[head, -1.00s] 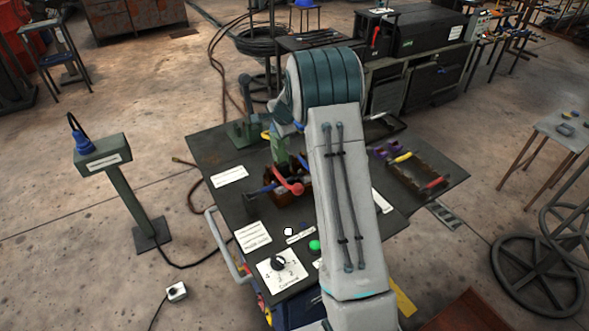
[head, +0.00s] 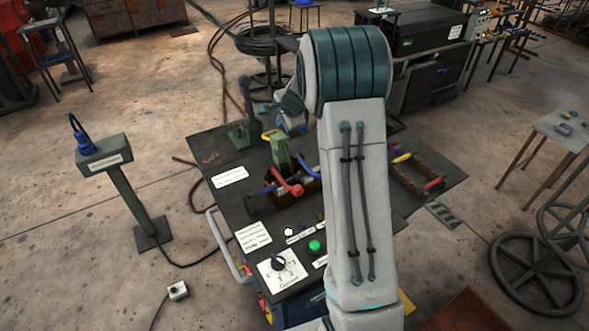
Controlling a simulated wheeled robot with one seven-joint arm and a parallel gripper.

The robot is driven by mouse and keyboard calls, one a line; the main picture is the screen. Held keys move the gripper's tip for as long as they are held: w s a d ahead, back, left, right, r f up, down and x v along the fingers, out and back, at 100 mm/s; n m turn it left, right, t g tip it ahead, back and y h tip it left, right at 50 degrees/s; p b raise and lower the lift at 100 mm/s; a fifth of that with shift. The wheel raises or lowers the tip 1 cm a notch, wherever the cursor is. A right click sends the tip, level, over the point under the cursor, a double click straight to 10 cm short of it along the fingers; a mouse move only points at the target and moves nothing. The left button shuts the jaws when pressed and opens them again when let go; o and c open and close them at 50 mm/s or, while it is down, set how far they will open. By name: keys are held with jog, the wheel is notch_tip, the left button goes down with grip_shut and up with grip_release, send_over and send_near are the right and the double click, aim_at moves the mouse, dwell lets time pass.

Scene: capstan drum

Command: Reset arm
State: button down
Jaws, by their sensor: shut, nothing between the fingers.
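My arm rises from the bottom right of centre in the head view, its broad grey forearm and teal-banded elbow covering part of the bench. The end of my arm with my gripper (head: 296,126) shows small and partly hidden left of the elbow, above the far part of the dark bench (head: 215,145). My gripper is shut and holds nothing. A green upright block (head: 281,152) with a red lever (head: 289,187) stands just below it in the picture. I cannot tell the exact gap between them.
A numbered dial (head: 279,263) and a green button (head: 314,245) sit at the bench's near end. A tool tray (head: 420,180) lies right of my arm. A post with a box (head: 104,152) stands left, with open floor around it.

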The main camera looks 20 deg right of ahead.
dwell(0.4)
jog(key=s+a+r+n+g, duration=0.1)
jog(key=s+a+r+n, duration=0.25)
jog(key=s, duration=0.55)
jog(key=s+a+r+n+b, duration=0.15)
jog(key=s+r+n, duration=0.25)
jog(key=s, duration=0.5)
jog(key=s+a+r+n+g, duration=0.1)
jog(key=s+a+r+n, duration=0.25)
jog(key=s, duration=0.55)
jog(key=s+f+n+g+h, duration=0.1)
jog(key=s+n, duration=0.3)
jog(key=s, duration=0.8)
jog(key=shift+s+d+f+n, duration=0.3)
jog(key=shift+d+f+n, duration=0.1)
jog(key=shift+f, duration=0.3)
